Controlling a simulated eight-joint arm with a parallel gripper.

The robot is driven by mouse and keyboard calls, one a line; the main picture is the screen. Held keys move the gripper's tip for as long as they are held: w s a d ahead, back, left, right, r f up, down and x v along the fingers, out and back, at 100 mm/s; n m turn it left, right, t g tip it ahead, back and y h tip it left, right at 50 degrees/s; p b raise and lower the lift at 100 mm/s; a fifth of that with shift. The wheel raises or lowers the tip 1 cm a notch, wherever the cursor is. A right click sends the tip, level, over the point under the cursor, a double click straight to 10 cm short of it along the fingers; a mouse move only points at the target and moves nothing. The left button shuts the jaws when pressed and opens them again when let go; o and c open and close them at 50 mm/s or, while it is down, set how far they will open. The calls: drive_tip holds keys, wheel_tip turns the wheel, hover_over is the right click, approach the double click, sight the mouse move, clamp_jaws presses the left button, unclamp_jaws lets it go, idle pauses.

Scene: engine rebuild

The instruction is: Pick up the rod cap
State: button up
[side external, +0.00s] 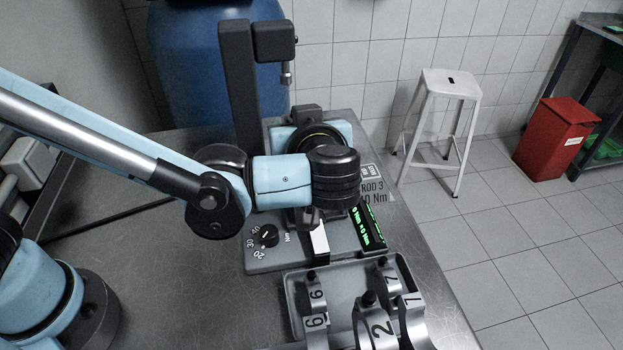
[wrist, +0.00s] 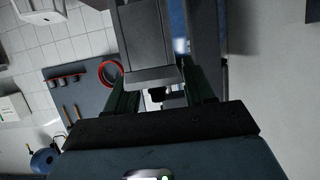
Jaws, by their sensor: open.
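Numbered, curved metal parts marked 6, 2 and 7 (side external: 375,322) sit in a grey tray (side external: 290,300) at the bottom of the side view. Which of them is the rod cap, I cannot tell. My gripper (side external: 308,218) is over the torque fixture, behind the tray, and largely hidden by my wrist in that view. In the wrist view its two dark fingers (wrist: 163,85) stand apart, with a grey upright block (wrist: 148,40) visible between and beyond them. I see no rod cap held in the fingers.
The torque fixture (side external: 262,262) has a dial, a green display (side external: 368,228) and a tall dark post (side external: 238,85) close to my wrist. A blue drum (side external: 185,65) stands behind. A white stool (side external: 448,85) and red bin (side external: 553,140) stand beyond.

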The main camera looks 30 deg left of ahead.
clamp_jaws()
idle(0.3)
drive_tip(key=shift+r, duration=0.1)
